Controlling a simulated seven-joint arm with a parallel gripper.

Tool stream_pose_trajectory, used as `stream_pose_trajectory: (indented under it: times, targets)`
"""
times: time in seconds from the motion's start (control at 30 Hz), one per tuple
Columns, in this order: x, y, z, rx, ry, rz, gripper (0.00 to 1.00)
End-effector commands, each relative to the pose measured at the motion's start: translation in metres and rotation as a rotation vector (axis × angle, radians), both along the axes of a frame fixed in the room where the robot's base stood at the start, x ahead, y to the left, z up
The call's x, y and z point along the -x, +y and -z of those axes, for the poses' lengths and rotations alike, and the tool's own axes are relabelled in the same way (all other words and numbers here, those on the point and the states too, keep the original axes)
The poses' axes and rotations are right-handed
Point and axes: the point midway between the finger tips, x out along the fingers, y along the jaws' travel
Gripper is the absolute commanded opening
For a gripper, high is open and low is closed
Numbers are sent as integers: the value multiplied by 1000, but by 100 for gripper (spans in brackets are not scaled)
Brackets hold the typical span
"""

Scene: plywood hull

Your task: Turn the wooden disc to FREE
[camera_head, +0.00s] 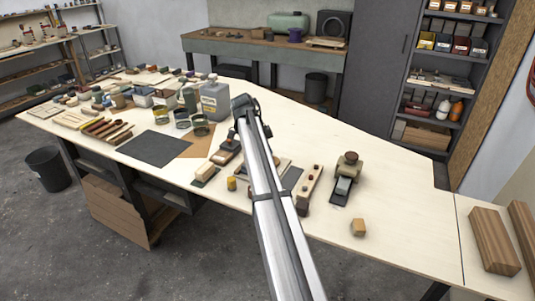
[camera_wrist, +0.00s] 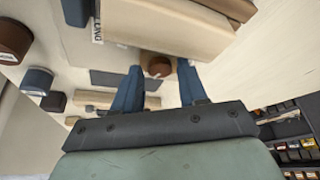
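In the wrist view a small round brown wooden disc (camera_wrist: 159,64) shows in the gap between my fingertips, with a pale mark at its lower edge. It appears to be on a pale panel; any lettering on it is too small to read. My gripper (camera_wrist: 160,70) has two blue fingers spread apart, one on each side of the disc in the picture. I see no contact, and cannot tell how far the disc lies beyond the fingertips. In the head view my arm covers the middle of the bench, and I cannot make out the disc or the fingers there.
A pale wooden block (camera_wrist: 165,25) lies close beyond my fingers in the wrist view. A brown round piece (camera_wrist: 12,38) is at the left.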

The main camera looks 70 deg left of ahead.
Motion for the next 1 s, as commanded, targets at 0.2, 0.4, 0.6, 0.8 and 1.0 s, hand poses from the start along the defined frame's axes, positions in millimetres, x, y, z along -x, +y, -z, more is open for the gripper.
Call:
stream_pose_trajectory:
  times: [0.2, 0.4, 0.6, 0.8, 1.0]
  targets:
    - [0, 0, 0, 1, -1, -1, 54]
    - [0, 0, -2, 0, -1, -1, 54]
    - [8, 3, -21, -2, -2, -2, 54]
    - [22, 7, -57, -2, -2, -2, 54]
    - [36, 11, -92, -1, -1, -2, 54]
